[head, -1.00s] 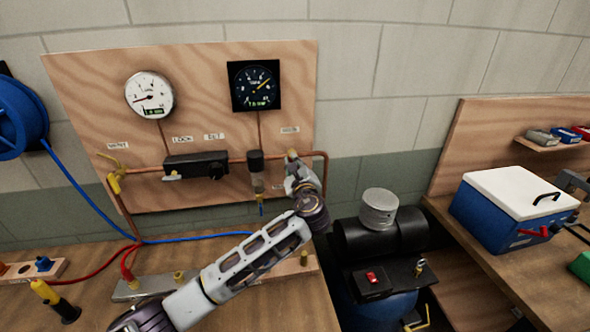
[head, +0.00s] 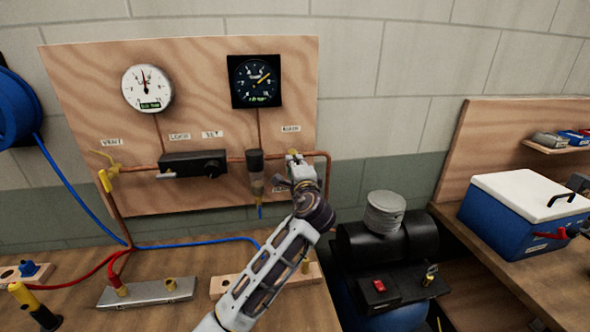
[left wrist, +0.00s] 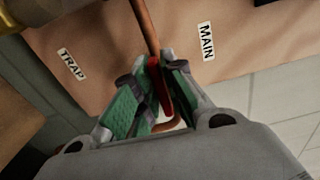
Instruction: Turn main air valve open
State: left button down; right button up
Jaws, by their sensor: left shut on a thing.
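The main air valve's red handle (left wrist: 164,92) shows in the left wrist view between the green pads of my left gripper (left wrist: 160,84). The gripper is shut on it. The handle looks roughly in line with the copper pipe (left wrist: 145,25). In the head view my left gripper (head: 294,164) is at the right end of the plywood panel, under a label (head: 291,129), and hides the valve. The left white gauge (head: 147,88) has its needle nearly upright. My right gripper is not in view.
A black regulator block (head: 193,163) and a hanging filter (head: 255,172) sit left of the gripper on the panel. A dark gauge (head: 254,81) is above. A compressor (head: 385,245) stands to the right.

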pick_arm(q)
jog(key=shift+f, duration=0.15)
jog(key=shift+n, duration=0.3)
jog(key=c, duration=1.6)
grip_release()
jog(key=shift+o, duration=0.2)
jog(key=s+d, duration=0.2)
jog(key=s, duration=0.9)
jog(key=shift+s+d, duration=0.15)
jog(key=shift+s, duration=0.25)
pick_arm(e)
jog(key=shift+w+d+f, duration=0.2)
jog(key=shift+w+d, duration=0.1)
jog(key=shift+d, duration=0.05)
